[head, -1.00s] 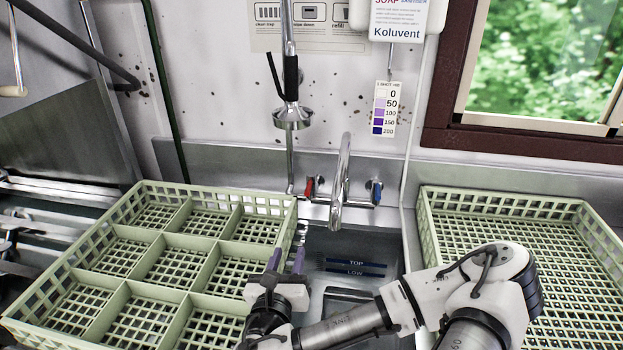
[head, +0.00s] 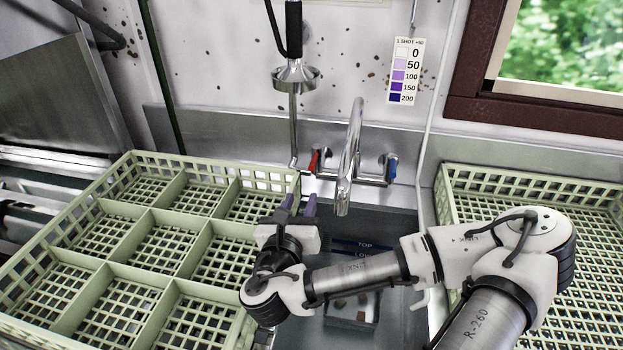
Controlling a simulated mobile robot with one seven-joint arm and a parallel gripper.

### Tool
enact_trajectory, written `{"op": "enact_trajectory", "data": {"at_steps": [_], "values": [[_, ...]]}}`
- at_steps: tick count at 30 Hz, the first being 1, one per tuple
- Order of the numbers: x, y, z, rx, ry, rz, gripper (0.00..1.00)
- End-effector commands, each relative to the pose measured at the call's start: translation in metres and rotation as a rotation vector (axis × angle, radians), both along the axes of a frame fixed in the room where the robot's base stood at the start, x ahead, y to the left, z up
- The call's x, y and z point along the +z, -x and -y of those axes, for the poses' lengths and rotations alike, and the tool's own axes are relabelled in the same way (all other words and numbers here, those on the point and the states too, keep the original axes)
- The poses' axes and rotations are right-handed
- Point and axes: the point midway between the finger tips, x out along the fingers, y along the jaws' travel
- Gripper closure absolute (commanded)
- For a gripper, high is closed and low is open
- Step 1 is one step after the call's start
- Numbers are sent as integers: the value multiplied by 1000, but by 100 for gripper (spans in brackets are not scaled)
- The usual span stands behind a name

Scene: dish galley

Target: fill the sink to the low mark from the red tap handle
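The red tap handle (head: 314,161) is on the left of the wall-mounted tap (head: 348,160), with the blue handle (head: 391,166) on the right. The spout hangs over the sink (head: 392,228). The marks TOP and LOW (head: 362,254) are on the sink's inside; my arm partly covers the LOW mark. No stream shows under the spout, and I cannot tell the water level. My gripper (head: 299,205) is open and empty, with its purple fingers pointing toward the wall. It is below and slightly left of the red handle, apart from it.
A green divided rack (head: 150,212) stands left of the sink, close to my gripper. Another green rack (head: 545,178) stands on the right behind my arm. A spray head (head: 296,78) hangs above and left of the tap. A dosing chart (head: 403,72) hangs on the wall.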

Motion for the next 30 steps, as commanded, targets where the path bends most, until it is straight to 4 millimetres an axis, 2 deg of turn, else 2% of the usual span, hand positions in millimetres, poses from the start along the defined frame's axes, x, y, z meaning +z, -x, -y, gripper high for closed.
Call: {"op": "enact_trajectory", "data": {"at_steps": [1,10,20,21,30], "values": [[-7,-2,1,-1,0,2,65],[-6,-11,2,8,1,3,65],[-5,-37,8,6,1,4,65],[4,-47,10,5,0,2,65],[3,-101,20,7,0,1,65]]}}
